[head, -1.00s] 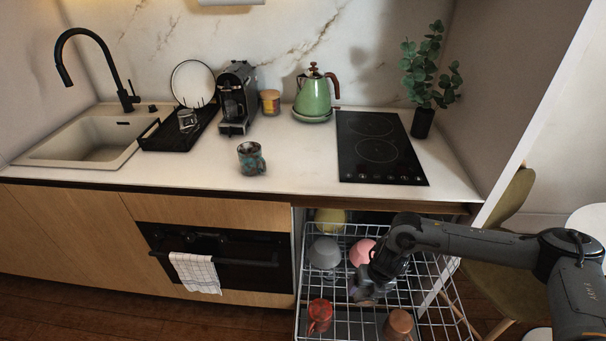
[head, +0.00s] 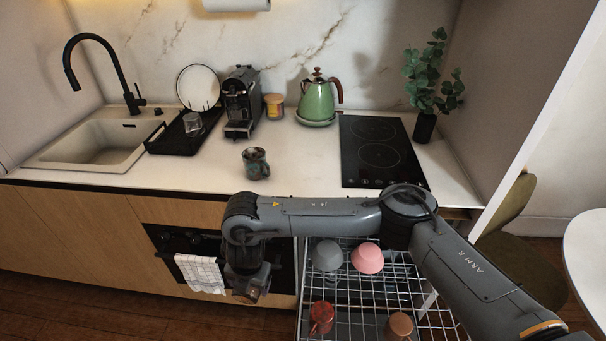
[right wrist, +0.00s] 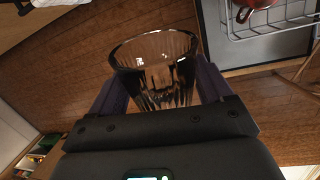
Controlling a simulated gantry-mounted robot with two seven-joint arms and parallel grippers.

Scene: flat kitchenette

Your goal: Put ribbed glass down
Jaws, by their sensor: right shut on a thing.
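The ribbed glass (right wrist: 155,72) is clear and sits between the two fingers of my right gripper (right wrist: 160,88) in the right wrist view, with its wide rim facing away from the palm. The right gripper is shut on it. In the head view my right gripper (head: 247,287) hangs in front of the oven, left of the dishwasher rack and below the counter edge. The glass is hard to make out there. The white counter (head: 205,172) lies above and behind the gripper. My left gripper is not in view.
A patterned mug (head: 256,163) stands mid-counter. A black drying rack (head: 172,143) holds a plate and a glass (head: 192,124). The coffee machine (head: 241,102), green kettle (head: 317,100) and hob (head: 378,158) stand behind. The pulled-out dishwasher rack (head: 352,308) holds several dishes.

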